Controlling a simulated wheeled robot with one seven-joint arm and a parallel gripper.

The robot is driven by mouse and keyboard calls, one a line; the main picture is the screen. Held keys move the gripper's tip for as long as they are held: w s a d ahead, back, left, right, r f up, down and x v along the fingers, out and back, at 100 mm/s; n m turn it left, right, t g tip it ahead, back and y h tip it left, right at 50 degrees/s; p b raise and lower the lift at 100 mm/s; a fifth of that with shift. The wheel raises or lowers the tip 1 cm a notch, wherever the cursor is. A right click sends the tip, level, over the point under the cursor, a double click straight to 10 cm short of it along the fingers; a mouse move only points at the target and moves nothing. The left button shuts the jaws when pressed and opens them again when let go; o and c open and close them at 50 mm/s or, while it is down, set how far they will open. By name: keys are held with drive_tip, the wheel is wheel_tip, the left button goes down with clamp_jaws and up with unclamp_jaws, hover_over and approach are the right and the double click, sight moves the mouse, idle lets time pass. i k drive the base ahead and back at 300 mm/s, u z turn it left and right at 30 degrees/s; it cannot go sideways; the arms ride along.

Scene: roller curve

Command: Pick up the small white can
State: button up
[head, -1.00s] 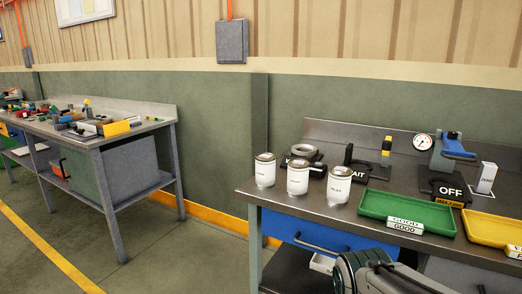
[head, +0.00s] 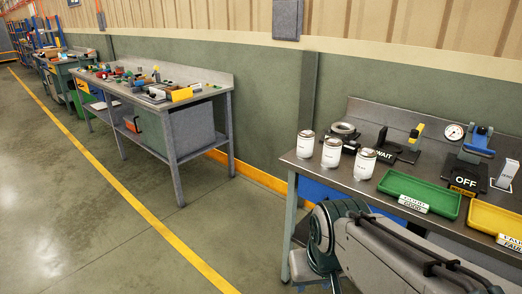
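Three white cans with metal lids stand upright in a group at the left end of the near metal bench: a left can (head: 305,145), a middle can (head: 331,153) and a right can (head: 364,164). They look much alike in size, and I cannot tell which one is the small white can. Small dark labels on them are too small to read. My arm shows at the bottom right, in front of the bench. My gripper is not in view.
The near bench (head: 322,176) also holds a green tray (head: 420,193), a yellow tray (head: 497,218), a black WAIT stand (head: 384,146) and a press marked OFF (head: 470,170). Another cluttered bench (head: 215,90) stands further left. The floor (head: 120,225) between is open.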

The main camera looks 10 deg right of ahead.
sight(306, 137)
drive_tip(key=u, duration=0.7)
drive_tip(key=k, duration=0.95)
drive_tip(key=u, duration=0.65)
drive_tip(key=i, duration=1)
drive_tip(key=z, duration=0.25)
drive_tip(key=i, duration=1.55)
drive_tip(key=z, duration=1)
drive_tip(key=i, duration=1.05)
drive_tip(key=z, duration=1.7)
drive_tip(key=i, duration=0.65)
drive_tip(key=z, duration=0.6)
